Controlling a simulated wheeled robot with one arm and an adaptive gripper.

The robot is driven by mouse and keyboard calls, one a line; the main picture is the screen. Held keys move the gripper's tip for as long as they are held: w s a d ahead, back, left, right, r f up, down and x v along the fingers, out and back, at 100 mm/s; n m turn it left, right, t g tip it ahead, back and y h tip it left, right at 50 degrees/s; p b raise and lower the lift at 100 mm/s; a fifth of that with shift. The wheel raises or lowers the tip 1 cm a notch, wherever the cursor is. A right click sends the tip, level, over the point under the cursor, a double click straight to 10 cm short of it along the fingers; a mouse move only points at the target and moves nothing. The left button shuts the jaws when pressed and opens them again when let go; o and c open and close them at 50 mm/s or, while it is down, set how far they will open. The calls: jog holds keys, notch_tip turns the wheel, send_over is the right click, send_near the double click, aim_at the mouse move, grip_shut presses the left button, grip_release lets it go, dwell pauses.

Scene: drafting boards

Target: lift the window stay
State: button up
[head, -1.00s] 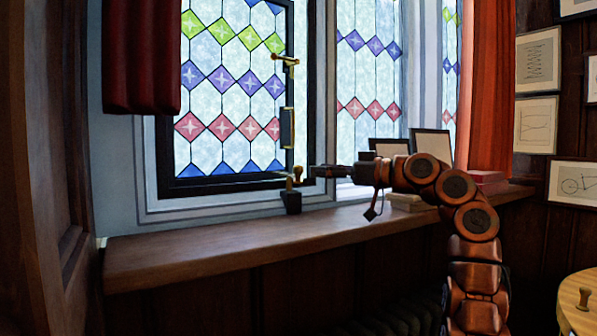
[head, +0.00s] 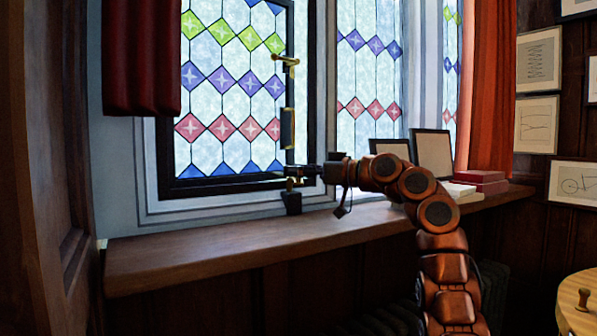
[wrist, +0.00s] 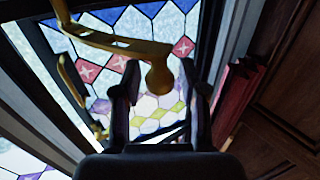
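The window stay (wrist: 118,44) is a brass bar with a rounded knob end, low on the leaded window. In the wrist view the knob (wrist: 158,77) shows between my gripper's two dark fingers (wrist: 158,88), with gaps on both sides. My gripper is open; I cannot tell how deep the knob lies between the fingers. In the head view my gripper (head: 300,170) is at the window's lower right corner, over the stay, and hides part of it. A bit of brass (head: 291,184) shows just below the fingers.
The wooden sill (head: 200,252) runs below the window, its left part bare. A dark block (head: 292,203) stands under the stay. Picture frames (head: 433,153) and books (head: 480,178) are to the right. A brass window fitting (head: 287,62) is higher up.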

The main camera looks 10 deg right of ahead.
grip_shut()
jog(key=shift+r, duration=0.1)
dwell(0.3)
